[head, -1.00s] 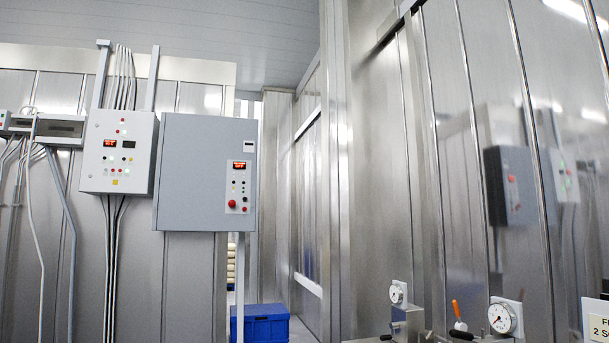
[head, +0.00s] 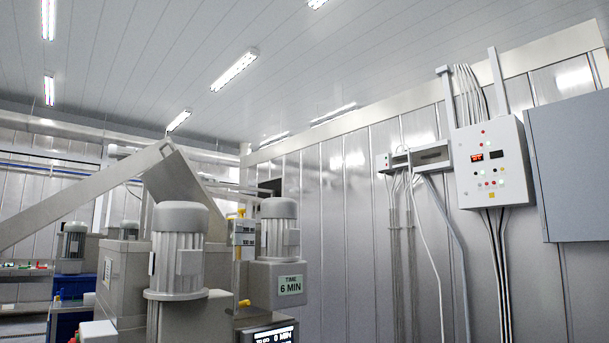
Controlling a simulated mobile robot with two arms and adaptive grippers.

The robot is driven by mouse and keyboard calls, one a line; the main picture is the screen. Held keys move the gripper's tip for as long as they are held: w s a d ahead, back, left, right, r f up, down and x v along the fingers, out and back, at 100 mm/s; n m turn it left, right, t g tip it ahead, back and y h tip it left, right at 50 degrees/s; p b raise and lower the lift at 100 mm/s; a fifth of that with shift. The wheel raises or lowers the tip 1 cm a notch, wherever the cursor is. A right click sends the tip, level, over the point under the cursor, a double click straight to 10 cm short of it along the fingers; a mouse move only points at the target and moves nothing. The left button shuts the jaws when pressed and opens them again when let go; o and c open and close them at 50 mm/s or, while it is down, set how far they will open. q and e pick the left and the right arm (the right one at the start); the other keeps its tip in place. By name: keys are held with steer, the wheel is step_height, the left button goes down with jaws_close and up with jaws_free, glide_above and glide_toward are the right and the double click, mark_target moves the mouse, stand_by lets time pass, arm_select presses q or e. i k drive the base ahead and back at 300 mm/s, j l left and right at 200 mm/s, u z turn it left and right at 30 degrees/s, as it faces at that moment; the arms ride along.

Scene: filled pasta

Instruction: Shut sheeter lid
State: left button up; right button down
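A machine with grey motors stands at the left of the head view. A tilted metal panel (head: 178,178) rises above it, and a long sloping metal piece (head: 75,200) meets its top. I cannot tell whether this panel is the sheeter lid. A large ribbed motor (head: 180,250) stands in front of the panel, and a smaller motor (head: 280,228) stands to its right. A box under the smaller motor bears a sign (head: 290,285) reading "TIME 6 MIN". A dark screen (head: 268,336) shows at the bottom edge, partly cut off. Neither of my grippers is in view.
A white control box (head: 492,163) and a grey cabinet (head: 575,165) hang on the metal wall (head: 340,230) at the right. A blue container (head: 72,318) stands at the lower left. The floor is out of view.

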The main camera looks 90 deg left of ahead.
mark_target(173, 178)
steer(key=k+u, duration=0.1)
steer(key=u, duration=0.35)
steer(key=j+u, duration=0.15)
steer(key=u, duration=0.3)
steer(key=j+u, duration=0.1)
steer(key=u, duration=0.35)
steer(key=k+j+u, duration=0.1)
steer(key=u, duration=0.35)
steer(key=j+u, duration=0.2)
steer(key=u, duration=0.25)
